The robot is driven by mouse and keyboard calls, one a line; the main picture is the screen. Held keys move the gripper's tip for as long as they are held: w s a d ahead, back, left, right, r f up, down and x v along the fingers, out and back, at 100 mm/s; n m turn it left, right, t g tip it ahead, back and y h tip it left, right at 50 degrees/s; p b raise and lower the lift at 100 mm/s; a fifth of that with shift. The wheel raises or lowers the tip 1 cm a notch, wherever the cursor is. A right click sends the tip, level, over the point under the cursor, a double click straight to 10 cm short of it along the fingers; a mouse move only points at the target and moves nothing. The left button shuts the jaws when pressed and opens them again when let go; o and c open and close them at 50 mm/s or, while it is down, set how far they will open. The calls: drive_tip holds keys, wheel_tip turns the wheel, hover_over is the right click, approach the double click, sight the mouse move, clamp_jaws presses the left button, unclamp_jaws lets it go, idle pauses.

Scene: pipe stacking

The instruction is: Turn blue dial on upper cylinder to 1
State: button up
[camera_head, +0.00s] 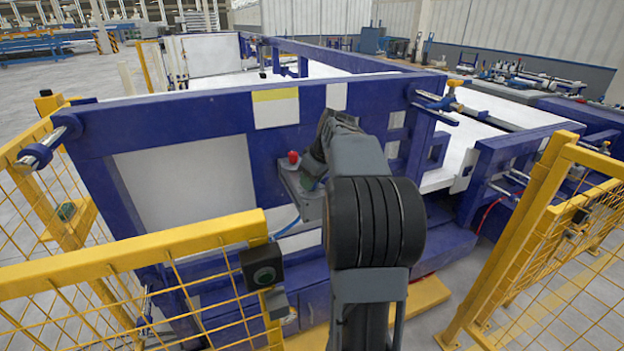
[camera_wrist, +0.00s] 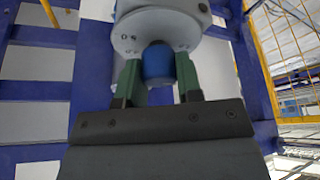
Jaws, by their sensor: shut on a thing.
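In the wrist view the blue dial (camera_wrist: 159,66) sits below a pale round cylinder face (camera_wrist: 160,25) with small dark numerals and marks. A "0" seems readable left of the dial; a "1" is not clear. My gripper (camera_wrist: 160,72) has its two green fingers on either side of the dial and is shut on it. In the head view my arm covers the dial. Part of a grey mounting plate (camera_head: 297,184) with a red knob (camera_head: 293,157) shows left of the arm.
A blue frame (camera_head: 195,120) with white panels stands in front of me. Yellow mesh fences stand close at left (camera_head: 140,255) and right (camera_head: 560,200), with a gap between. A dark button box (camera_head: 263,266) hangs on the left fence.

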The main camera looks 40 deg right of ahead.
drive_tip(key=shift+n+y, duration=0.5)
drive_tip(key=shift+n, duration=0.8)
drive_tip(key=shift+g, duration=0.3)
drive_tip(key=o, duration=0.9)
drive_tip(key=shift+o, duration=0.2)
drive_tip(key=p+v, duration=0.1)
drive_tip(key=v, duration=1.3)
drive_tip(key=shift+d+f, duration=0.1)
drive_tip(key=shift+f, duration=0.05)
